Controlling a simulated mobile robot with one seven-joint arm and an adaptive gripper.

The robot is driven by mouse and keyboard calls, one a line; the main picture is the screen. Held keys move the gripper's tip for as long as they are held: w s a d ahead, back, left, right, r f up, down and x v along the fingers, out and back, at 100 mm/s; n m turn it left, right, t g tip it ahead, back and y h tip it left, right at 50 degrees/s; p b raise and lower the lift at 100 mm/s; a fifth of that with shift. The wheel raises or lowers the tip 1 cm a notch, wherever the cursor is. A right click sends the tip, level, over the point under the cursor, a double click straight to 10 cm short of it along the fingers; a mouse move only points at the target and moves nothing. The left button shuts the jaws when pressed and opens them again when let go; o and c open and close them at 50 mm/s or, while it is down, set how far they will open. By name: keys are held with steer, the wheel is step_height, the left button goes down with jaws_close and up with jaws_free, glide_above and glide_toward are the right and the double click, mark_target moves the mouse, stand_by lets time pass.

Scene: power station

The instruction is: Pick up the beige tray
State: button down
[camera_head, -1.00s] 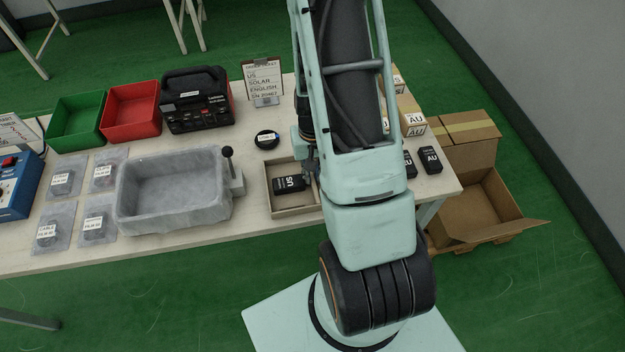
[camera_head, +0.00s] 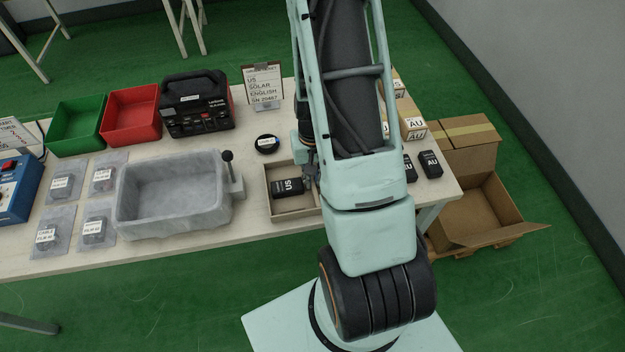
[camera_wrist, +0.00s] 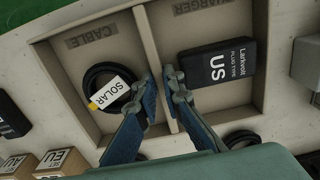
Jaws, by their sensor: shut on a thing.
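The beige tray (camera_head: 296,217) is near the right part of the table, partly hidden behind my arm in the head view. In the wrist view the tray (camera_wrist: 152,40) has a CABLE and a CHARGER compartment with a divider between them. A coiled black cable tagged SOLAR (camera_wrist: 106,88) lies in the CABLE side. A black US charger (camera_wrist: 216,68) lies in the CHARGER side and also shows in the head view (camera_head: 287,188). My gripper (camera_wrist: 160,80) is shut on the tray's divider, one finger on each side. In the head view my arm mostly hides it.
A grey bin (camera_head: 172,228) with a lever stands close left of the tray. A black coil (camera_head: 266,143) lies behind it, near an order sign (camera_head: 262,80). A cardboard box (camera_head: 490,215) is beyond the table edge.

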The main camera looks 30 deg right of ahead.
steer(key=shift+w+r, duration=0.1)
steer(key=shift+r, duration=0.6)
steer(key=s+d+r+b, duration=0.2)
steer(key=s+r+b, duration=0.1)
steer(key=s+r, duration=0.8)
steer(key=shift+s+d, duration=0.4)
steer(key=shift+s, duration=0.85)
